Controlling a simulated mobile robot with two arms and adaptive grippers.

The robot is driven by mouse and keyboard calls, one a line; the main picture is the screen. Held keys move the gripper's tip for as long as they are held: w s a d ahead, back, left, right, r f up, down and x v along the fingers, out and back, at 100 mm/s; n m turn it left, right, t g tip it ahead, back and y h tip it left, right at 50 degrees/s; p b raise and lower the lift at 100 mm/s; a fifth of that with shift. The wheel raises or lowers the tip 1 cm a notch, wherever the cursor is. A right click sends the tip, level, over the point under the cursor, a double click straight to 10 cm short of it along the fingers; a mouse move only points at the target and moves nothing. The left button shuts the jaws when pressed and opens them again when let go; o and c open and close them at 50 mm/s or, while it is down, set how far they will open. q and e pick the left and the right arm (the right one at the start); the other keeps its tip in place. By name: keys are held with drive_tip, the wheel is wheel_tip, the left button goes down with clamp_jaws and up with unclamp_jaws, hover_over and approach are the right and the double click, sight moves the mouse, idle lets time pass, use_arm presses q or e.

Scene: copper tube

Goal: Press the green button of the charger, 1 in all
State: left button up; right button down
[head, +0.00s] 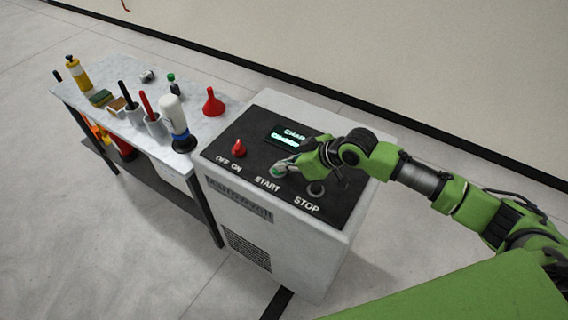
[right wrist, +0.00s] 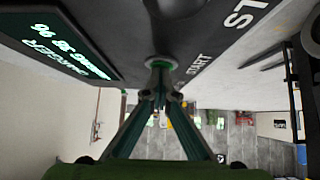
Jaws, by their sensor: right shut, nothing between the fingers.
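The charger (head: 282,232) is a pale grey cabinet with a black sloped panel on top. Its green button (head: 276,171) sits above the word START, partly covered by my right gripper (head: 285,167). In the right wrist view the green button (right wrist: 160,60) shows as a green rim in a round collar, right at the fingertips (right wrist: 160,72). My right gripper is shut and empty, its tips at the button; whether they touch or push it in, I cannot tell. My left gripper is not in view.
The panel also holds a red OFF/ON knob (head: 239,149), a lit display (head: 287,136) with green text, and a dark STOP button (head: 316,188) near my right arm. A table (head: 104,101) with bottles, cups and a red funnel (head: 213,103) stands left of the charger.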

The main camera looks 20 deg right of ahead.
wheel_tip(320, 180, up, 4)
drive_tip(key=p, duration=0.3)
drive_tip(key=shift+w+a+p, duration=0.15)
drive_tip(key=shift+p, duration=0.2)
drive_tip(key=b+v, duration=0.3)
drive_tip(key=v, duration=0.7)
drive_tip(key=shift+s, duration=0.2)
